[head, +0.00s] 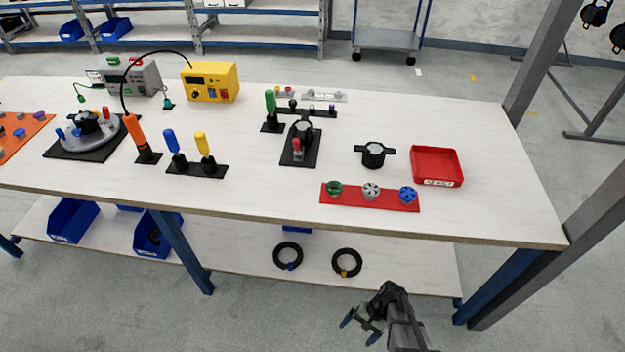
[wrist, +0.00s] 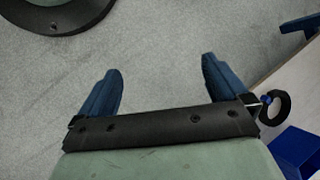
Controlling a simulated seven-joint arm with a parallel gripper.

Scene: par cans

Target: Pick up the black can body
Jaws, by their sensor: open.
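The black can body (head: 373,155) stands on the white table, right of centre, with a short lug on each side. It is behind the red strip and left of the red tray. My gripper (head: 361,328) is low in front of the table, well below and apart from the can. In the wrist view my gripper (wrist: 162,65) has its two blue fingers spread, with only grey floor between them. The can is not in the wrist view. Another black can-like part (head: 303,129) sits on a black stand left of the can body.
The red tray (head: 437,148) is right of the can. The red strip (head: 335,202) holds green, grey and blue round parts. Upright tools (head: 202,147) stand to the left. The table's front edge (head: 440,240) and lower shelf (head: 400,277) lie near my gripper.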

